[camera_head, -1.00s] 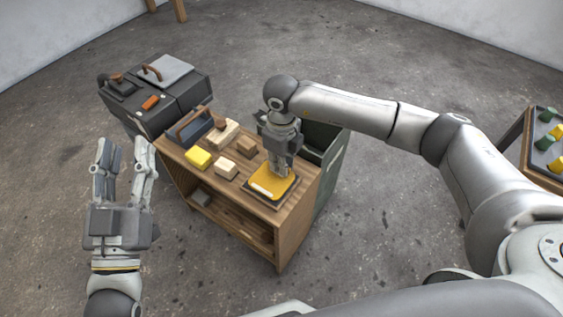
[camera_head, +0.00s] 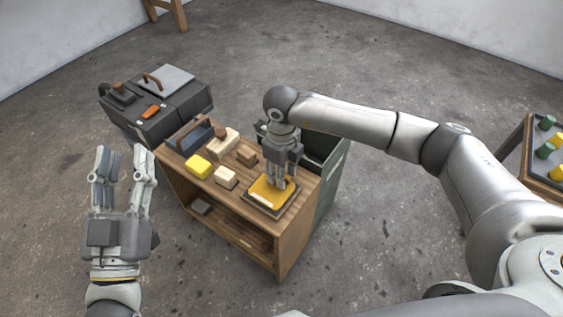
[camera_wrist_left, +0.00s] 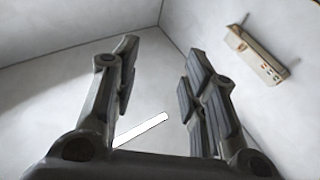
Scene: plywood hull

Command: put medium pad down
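A yellow-orange pad (camera_head: 266,196) with a pale strip along its near edge lies on a dark square tray (camera_head: 283,205) at the right end of the wooden cabinet top. I cannot tell whether this is the medium pad. My right gripper (camera_head: 278,184) points down at the pad's far part, its fingertips at or just above it; whether they grip it is unclear at this size. My left gripper (camera_head: 122,165) is open and empty, fingers up, left of the cabinet. In the left wrist view its two fingers (camera_wrist_left: 155,95) stand apart with nothing between them.
On the cabinet top (camera_head: 222,197) sit a yellow block (camera_head: 198,167), a pale block (camera_head: 226,178), a brown block (camera_head: 247,157) and a larger pale block (camera_head: 223,142). A dark case (camera_head: 152,108) stands behind left, a green bin (camera_head: 325,190) at right. Another table (camera_head: 515,140) is far right.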

